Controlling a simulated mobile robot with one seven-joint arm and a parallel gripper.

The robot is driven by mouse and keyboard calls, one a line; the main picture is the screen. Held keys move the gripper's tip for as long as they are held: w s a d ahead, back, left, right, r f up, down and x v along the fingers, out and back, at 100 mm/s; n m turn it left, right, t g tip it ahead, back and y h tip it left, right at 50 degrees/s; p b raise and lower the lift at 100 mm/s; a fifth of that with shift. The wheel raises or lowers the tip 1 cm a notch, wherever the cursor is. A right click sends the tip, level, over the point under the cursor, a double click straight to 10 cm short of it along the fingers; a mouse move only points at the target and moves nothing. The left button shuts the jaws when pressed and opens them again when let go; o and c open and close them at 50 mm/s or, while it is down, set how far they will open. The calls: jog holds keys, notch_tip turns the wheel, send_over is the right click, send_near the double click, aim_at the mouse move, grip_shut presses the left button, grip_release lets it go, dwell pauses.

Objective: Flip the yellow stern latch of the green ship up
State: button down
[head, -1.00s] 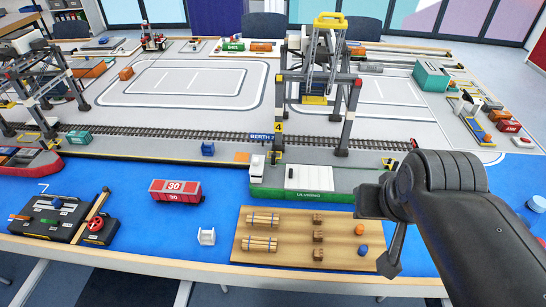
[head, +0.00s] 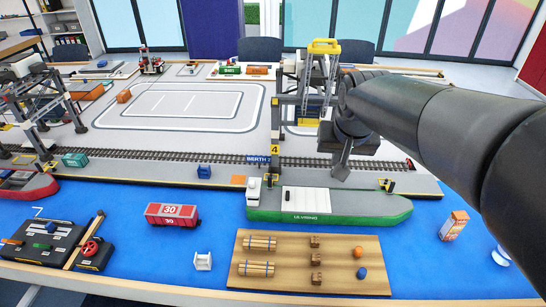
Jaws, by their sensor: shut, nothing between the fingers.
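The green ship (head: 340,214) lies on the blue water surface along the quay, with a white bridge (head: 253,190) at its left end and a pointed right end. Small yellow-and-black parts show beside the bridge (head: 270,181) and near the ship's far right side (head: 387,185); they are too small to tell which is the stern latch, or whether it is up or down. My gripper (head: 341,172) is shut and empty. It appears above the ship's grey deck, right of the white hatch cover (head: 307,200), pointing down, with no visible contact.
The gantry crane marked 4 (head: 275,135) stands behind the ship; my arm hides its right leg. A wooden board (head: 290,272) with logs and small blocks lies in front. A red wagon (head: 172,214) is at left and an orange-and-white box (head: 453,224) at right.

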jog(key=w+a+f, duration=0.8)
jog(key=w, duration=0.4)
jog(key=w+a+f+g, duration=0.1)
jog(key=w+a+f, duration=0.7)
jog(key=w, duration=0.4)
jog(key=shift+a+f, duration=0.2)
jog(key=shift+a, duration=0.25)
jog(key=shift+w+f, duration=0.1)
jog(key=shift+w, duration=0.05)
jog(key=x, duration=1)
jog(key=shift+d, duration=0.1)
jog(key=s, duration=0.2)
jog(key=shift+s, duration=1.05)
jog(key=shift+s, duration=0.1)
